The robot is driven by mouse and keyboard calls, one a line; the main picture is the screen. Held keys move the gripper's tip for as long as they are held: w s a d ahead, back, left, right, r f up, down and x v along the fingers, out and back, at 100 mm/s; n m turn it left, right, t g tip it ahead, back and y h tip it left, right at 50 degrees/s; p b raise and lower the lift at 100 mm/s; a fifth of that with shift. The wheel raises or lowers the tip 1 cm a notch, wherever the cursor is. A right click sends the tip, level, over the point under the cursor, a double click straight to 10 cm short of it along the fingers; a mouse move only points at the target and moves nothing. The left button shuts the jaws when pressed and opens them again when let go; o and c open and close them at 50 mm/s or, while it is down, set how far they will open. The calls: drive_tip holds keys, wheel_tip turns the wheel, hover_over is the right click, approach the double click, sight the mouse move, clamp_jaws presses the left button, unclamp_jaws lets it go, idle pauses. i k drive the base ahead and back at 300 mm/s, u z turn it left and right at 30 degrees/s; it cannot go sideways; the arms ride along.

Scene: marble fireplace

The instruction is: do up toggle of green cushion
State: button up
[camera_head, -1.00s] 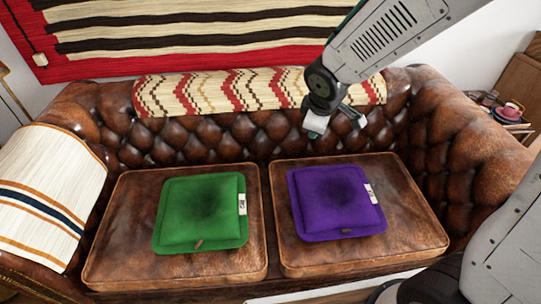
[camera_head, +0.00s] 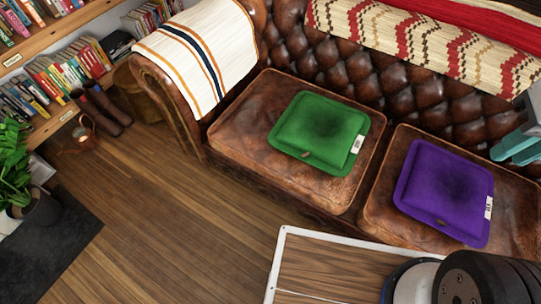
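The green cushion (camera_head: 321,132) lies flat on the left seat of the brown leather sofa (camera_head: 232,118). A small brown toggle (camera_head: 305,155) shows at its front edge, and a white tag is on its right edge. I cannot tell whether the toggle is fastened. The purple cushion (camera_head: 445,193) lies on the right seat, with a small toggle at its front edge and a white tag at its right. My gripper (camera_head: 517,146) is partly in view at the right edge, above the purple cushion's side and well apart from the green cushion. Its opening cannot be made out.
A striped cream throw (camera_head: 196,55) covers the sofa's left arm. Bare wooden floor (camera_head: 165,215) lies in front and to the left. A potted plant (camera_head: 33,200), boots (camera_head: 100,110) and bookshelves (camera_head: 50,60) stand at the far left.

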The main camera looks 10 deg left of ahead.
sight(334, 133)
drive_tip(key=u, duration=2.55)
drive_tip(key=i, duration=1.5)
drive_tip(key=z, duration=3.15)
